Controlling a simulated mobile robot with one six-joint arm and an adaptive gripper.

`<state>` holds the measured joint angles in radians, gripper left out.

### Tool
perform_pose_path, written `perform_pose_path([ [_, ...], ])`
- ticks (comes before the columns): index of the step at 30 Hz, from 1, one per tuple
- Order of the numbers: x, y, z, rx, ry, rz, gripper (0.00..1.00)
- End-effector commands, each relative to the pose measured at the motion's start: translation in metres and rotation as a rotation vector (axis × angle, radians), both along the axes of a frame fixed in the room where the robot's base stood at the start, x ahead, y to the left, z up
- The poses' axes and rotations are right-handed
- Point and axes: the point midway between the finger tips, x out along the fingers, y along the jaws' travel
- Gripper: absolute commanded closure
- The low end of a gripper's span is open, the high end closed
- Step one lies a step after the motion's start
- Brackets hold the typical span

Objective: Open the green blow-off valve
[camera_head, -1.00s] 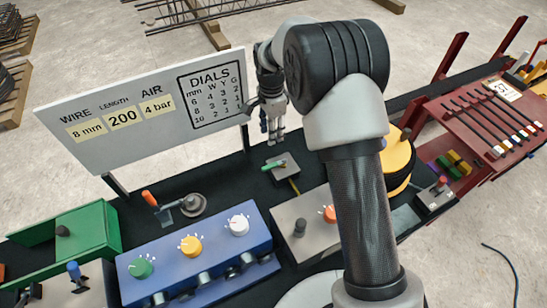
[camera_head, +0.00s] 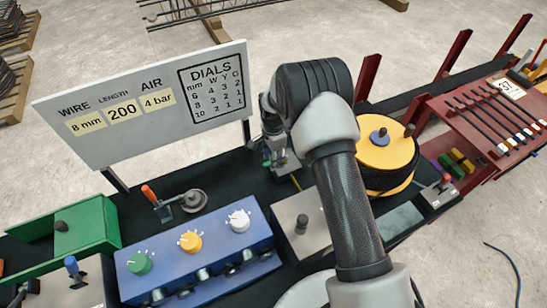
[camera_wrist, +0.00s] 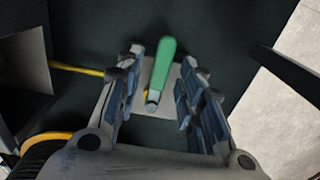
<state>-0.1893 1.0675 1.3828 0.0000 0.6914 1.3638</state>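The green valve handle (camera_wrist: 163,62) lies between the two fingers of my gripper (camera_wrist: 160,88) in the wrist view. It sits on a small pale plate (camera_wrist: 150,106) with a grey pivot at its near end. My gripper is open, with a gap on both sides of the handle, and I see no contact. In the head view my gripper (camera_head: 276,162) is low over the valve, and the valve is mostly hidden behind it.
A white sign board (camera_head: 150,110) stands left of my arm. A yellow reel (camera_head: 385,155) stands to the right. A yellow hose (camera_wrist: 78,69) runs to the valve plate.

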Motion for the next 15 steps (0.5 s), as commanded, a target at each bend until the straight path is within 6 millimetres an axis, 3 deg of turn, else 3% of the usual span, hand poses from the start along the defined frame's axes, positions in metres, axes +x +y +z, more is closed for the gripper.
perform_pose_path([
  [7, 0.0002, 0.0001, -0.0002, 0.0, -0.001, 0.0, 0.66],
  [15, 0.0001, 0.0, 0.0, 0.0, 0.0, 0.0, 0.84],
])
